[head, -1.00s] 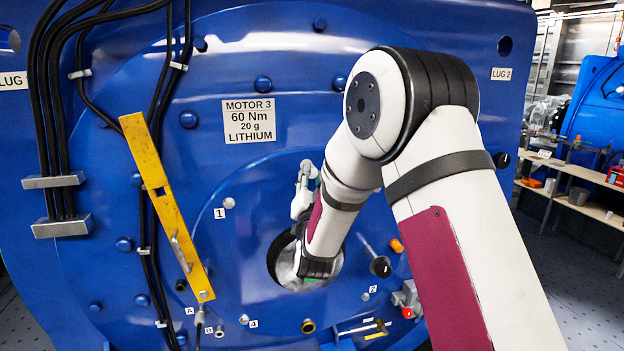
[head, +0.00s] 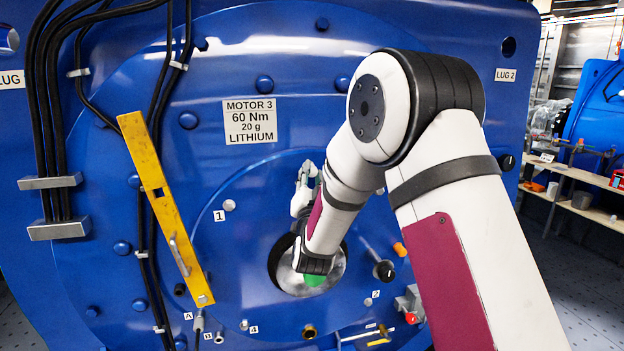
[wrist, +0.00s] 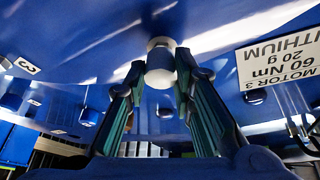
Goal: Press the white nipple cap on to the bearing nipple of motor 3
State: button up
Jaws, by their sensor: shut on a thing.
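My gripper (wrist: 158,84) is shut on the white nipple cap (wrist: 160,66), held between its teal fingertips in the wrist view. The cap is close to the blue face of motor 3 (head: 235,60). A short, pale round piece (wrist: 160,43) shows just beyond the cap; I cannot tell whether it is the bearing nipple or whether the two touch. In the head view the cap is not visible and my arm hides most of the gripper. The motor's plate (head: 251,121) reads MOTOR 3, 60 Nm, 20 g, LITHIUM.
A yellow bar (head: 166,208) slants across the motor's left side beside black cables (head: 55,120). My forearm crosses in front of the round opening (head: 332,272). Bolts and small fittings surround it, including an orange-tipped one (head: 400,249). A shelf (head: 575,180) stands at right.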

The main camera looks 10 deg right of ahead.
jog(key=shift+w, duration=0.3)
jog(key=o, duration=0.8)
jog(key=v, duration=1.2)
